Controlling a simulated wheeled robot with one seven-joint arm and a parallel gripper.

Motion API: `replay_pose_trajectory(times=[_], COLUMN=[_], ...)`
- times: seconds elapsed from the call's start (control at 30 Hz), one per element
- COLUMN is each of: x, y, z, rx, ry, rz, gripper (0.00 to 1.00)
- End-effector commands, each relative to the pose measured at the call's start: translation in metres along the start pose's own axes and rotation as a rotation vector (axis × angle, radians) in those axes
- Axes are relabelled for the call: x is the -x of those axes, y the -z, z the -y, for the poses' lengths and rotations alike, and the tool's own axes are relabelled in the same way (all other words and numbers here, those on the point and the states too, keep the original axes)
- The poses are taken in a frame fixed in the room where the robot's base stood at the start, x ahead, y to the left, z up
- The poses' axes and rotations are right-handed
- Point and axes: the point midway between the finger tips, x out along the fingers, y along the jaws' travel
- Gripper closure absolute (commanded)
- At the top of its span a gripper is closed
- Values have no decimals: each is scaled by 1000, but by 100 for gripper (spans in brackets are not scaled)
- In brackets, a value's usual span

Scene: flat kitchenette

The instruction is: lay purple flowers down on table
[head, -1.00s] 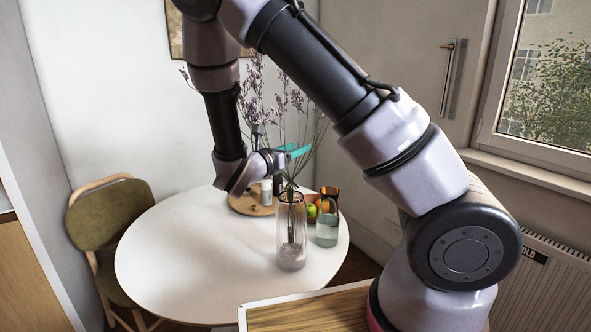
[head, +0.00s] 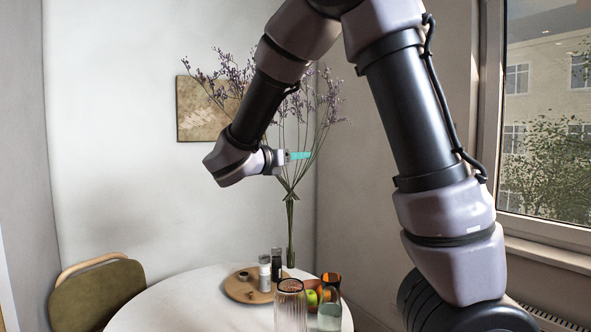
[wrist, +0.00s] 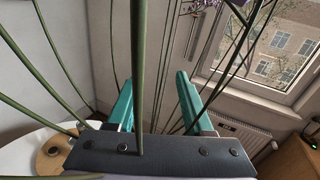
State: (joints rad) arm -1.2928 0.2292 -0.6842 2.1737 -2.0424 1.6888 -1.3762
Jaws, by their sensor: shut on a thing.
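The purple flowers (head: 290,215) are upright in the head view, raised in the air. Their bundled stem ends show just above the ribbed glass vase (head: 290,306) on the round white table (head: 200,305). My gripper (head: 300,156), with teal fingers, is shut on the stems where they spread, below the blossoms. My arm hides part of the blossoms. In the wrist view, green stems (wrist: 138,70) pass close in front of the camera and around the teal fingers of my gripper (wrist: 157,95). The exact grip point is hard to see there.
A round wooden tray (head: 236,290) with dark and white shakers (head: 265,273) stands behind the vase. The table's left part is clear. A green chair (head: 98,295) stands at the left.

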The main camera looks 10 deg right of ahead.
Motion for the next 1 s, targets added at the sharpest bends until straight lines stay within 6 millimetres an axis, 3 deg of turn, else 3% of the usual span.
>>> replay_pose_trajectory(times=[1.0], x=[0], y=[-81], z=[6], rx=[-2], ry=[1], rz=[-1], gripper=[100])
